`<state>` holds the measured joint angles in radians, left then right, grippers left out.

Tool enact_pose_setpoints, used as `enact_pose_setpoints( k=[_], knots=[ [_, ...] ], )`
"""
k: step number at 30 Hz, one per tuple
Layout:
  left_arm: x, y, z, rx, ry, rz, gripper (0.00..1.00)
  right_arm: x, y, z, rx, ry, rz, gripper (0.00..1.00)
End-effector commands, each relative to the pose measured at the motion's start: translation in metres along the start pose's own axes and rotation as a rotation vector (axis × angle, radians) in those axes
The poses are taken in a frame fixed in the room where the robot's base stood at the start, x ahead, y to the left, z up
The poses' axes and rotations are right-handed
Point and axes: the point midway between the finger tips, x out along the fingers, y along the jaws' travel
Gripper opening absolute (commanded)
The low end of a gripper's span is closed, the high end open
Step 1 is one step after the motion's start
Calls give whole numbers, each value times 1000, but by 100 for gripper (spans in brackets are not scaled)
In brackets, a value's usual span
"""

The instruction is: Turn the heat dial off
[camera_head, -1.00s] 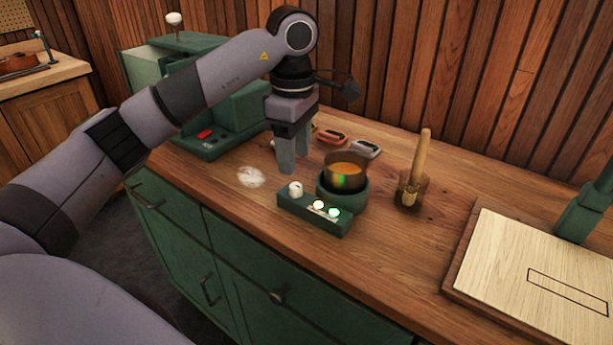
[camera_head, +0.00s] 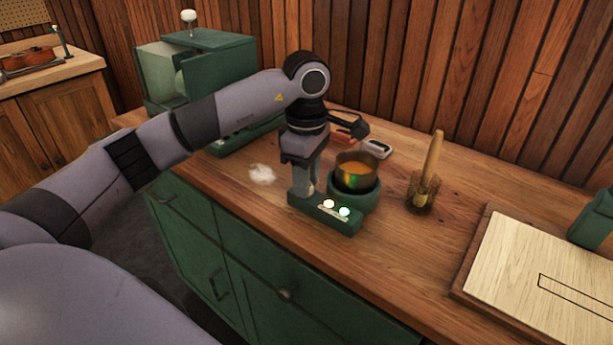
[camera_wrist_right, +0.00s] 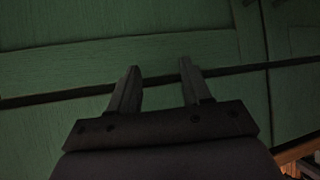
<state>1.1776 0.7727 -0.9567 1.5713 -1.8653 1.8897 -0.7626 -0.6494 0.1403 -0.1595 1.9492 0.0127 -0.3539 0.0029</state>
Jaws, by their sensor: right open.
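The heat control is a green box (camera_head: 333,217) on the wooden counter, with two lit round lamps (camera_head: 336,208) on top. Its pale dial (camera_head: 311,188) is mostly hidden behind my left gripper's fingers. My left gripper (camera_head: 307,187) points straight down over the left end of the box, its fingers around the dial; I cannot tell whether they touch it. A pot of orange liquid (camera_head: 356,170) sits on a round green heater (camera_head: 353,199) behind the box. My right gripper (camera_wrist_right: 158,75) is open and empty in the right wrist view, before green cabinet fronts (camera_wrist_right: 60,65).
A brush in a holder (camera_head: 425,185) stands right of the pot. A light wooden board (camera_head: 540,275) lies at the right. A green machine (camera_head: 215,70) stands at the back left, and a white patch (camera_head: 262,174) lies left of the gripper. The front counter is clear.

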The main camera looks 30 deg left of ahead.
Motion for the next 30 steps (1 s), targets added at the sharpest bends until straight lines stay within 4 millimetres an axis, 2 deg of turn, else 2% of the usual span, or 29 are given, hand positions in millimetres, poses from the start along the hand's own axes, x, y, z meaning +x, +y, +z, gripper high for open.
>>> enact_pose_setpoints(
  k=[8, 13, 30],
  knots=[
    [0, 0, 0, -29, 0, -1, 0, 0, 0, 0, 0, 0, 0, 49],
    [-1, 0, 0, -105, 0, -1, 0, -1, 0, -1, 0, 0, 0, 49],
    [-1, 0, 0, -612, -2, 0, 0, -3, 0, -4, 0, 0, 0, 49]
  ],
)
